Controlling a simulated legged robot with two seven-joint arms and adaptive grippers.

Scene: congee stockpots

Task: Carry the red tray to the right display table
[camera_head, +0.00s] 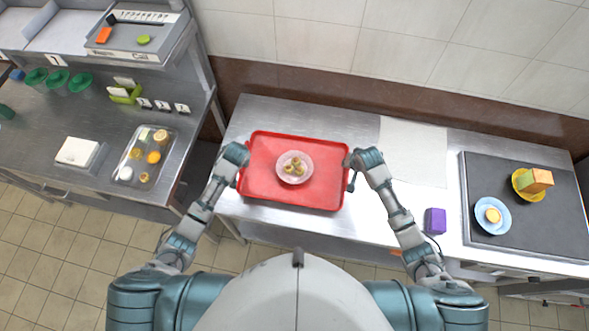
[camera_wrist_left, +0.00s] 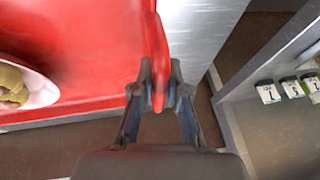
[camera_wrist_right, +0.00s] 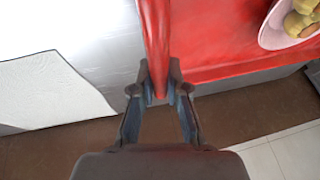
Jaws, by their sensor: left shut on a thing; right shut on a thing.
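The red tray (camera_head: 260,185) is in the middle of the head view, over the left part of the steel table. A pale pink bowl (camera_head: 294,179) with several small yellowish food pieces sits on it. My left gripper (camera_head: 238,160) is shut on the tray's left rim; the left wrist view (camera_wrist_left: 160,90) shows the fingers on both sides of the red edge. My right gripper (camera_head: 350,165) is shut on the tray's right rim, as the right wrist view (camera_wrist_right: 158,88) also shows. I cannot tell whether the tray touches the table. Which table is the right display table is not marked.
Right of the tray lie a white sheet (camera_head: 412,150), a purple block (camera_head: 435,221) and a dark mat (camera_head: 485,170) with a blue plate (camera_head: 493,216) and a yellow plate (camera_head: 528,192). A cluttered steel counter (camera_head: 100,190) stands at left. A wall closes the back.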

